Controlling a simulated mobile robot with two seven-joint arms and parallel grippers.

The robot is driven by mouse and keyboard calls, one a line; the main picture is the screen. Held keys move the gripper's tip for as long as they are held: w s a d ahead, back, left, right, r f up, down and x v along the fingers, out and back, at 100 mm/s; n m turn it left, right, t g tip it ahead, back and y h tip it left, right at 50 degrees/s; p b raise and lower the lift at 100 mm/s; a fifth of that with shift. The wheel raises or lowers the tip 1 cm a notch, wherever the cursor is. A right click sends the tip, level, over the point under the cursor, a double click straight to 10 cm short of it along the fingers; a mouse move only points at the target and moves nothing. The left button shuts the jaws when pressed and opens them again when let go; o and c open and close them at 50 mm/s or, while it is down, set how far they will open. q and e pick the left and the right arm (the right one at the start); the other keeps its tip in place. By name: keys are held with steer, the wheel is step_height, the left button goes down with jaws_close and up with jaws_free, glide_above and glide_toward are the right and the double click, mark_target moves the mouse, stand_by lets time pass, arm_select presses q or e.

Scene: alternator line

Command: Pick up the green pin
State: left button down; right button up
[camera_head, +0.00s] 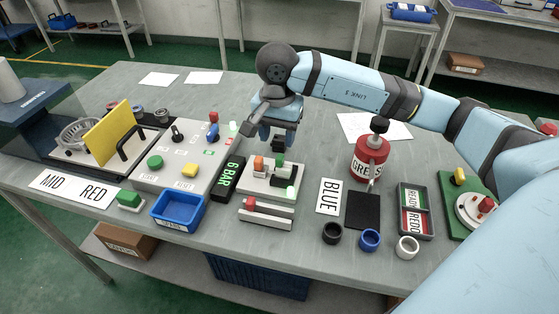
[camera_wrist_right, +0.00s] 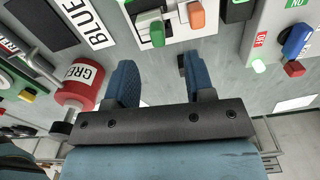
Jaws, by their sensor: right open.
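The green pin (camera_head: 280,161) stands upright on a white fixture (camera_head: 262,185), beside an orange-red pin (camera_head: 258,163). In the right wrist view the green pin (camera_wrist_right: 158,36) and the orange pin (camera_wrist_right: 196,16) show near the top, beyond my fingertips. My right gripper (camera_head: 278,138) is above and behind the fixture, apart from the green pin. In the wrist view its two blue fingers (camera_wrist_right: 157,72) are spread with nothing between them. My left gripper is not in view.
A red GREASE container (camera_head: 369,160) stands right of the fixture. A black "6 BAR" display (camera_head: 228,178) and a control panel (camera_head: 160,185) are at its left. A low rail with a red block (camera_head: 250,203) lies in front. The table behind has clear room and white sheets (camera_head: 203,77).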

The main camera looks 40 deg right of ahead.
mark_target(280, 157)
steer(key=f, duration=0.7)
steer(key=shift+d+f, duration=0.2)
steer(key=shift+d, duration=0.05)
steer(key=shift+c, duration=0.5)
jaws_close()
